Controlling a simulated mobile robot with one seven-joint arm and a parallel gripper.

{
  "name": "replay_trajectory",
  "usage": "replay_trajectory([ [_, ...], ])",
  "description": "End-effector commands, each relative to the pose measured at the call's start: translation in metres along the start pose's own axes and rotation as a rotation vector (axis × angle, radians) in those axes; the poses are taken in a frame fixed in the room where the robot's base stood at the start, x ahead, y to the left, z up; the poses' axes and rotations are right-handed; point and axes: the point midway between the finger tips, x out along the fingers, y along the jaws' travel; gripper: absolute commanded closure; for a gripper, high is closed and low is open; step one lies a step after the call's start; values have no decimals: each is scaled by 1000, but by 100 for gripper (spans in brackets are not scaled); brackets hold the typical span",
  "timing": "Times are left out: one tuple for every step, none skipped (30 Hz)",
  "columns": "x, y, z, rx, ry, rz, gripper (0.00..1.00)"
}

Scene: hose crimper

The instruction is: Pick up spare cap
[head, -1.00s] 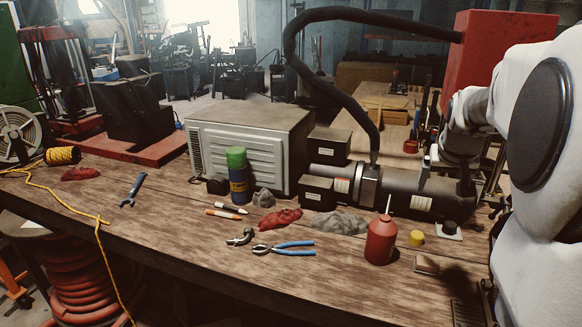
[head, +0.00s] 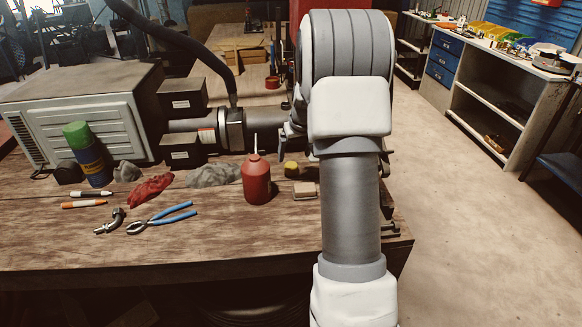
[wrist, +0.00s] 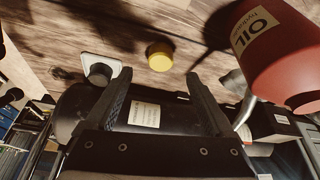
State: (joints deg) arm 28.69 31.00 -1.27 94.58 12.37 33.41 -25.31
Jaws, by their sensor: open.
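The spare cap appears to be the small round yellow cap (wrist: 159,56), lying on the wooden bench in the wrist view. In the head view it is the small yellow spot (head: 291,169) just right of the red oil can (head: 256,180). My gripper (wrist: 158,82) is open and empty, its two dark fingers spread wide. In the wrist view the cap shows just beyond the fingertips, between their lines, apart from them. In the head view my arm largely hides the gripper.
The oil can (wrist: 283,50) stands close to the right finger in the wrist view. A white plate with a black knob (wrist: 100,70) lies left of the cap. A black cylindrical machine (wrist: 82,118) lies behind the fingers. Pliers (head: 160,218) lie farther left on the bench.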

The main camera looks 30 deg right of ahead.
Motion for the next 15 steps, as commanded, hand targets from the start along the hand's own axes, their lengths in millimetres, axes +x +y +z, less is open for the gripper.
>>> replay_trajectory([
  [6,0,0,0,-1,-1,13],
  [8,0,0,-1,-1,-1,13],
  [11,0,0,-1,0,0,13],
  [12,0,0,-1,1,0,13],
  [13,0,0,-1,1,0,13],
  [15,0,0,-1,1,0,13],
  [18,0,0,-1,1,0,13],
  [20,-1,0,-1,0,-1,13],
  [26,-1,0,0,-2,-1,13],
  [30,-2,1,0,-2,-1,13],
  [35,-2,0,0,-1,-1,13],
  [41,-2,1,0,-3,-2,13],
  [46,-2,1,0,-3,-2,13],
  [50,-2,1,0,-2,-1,13],
  [55,-2,1,0,-1,-1,13],
])
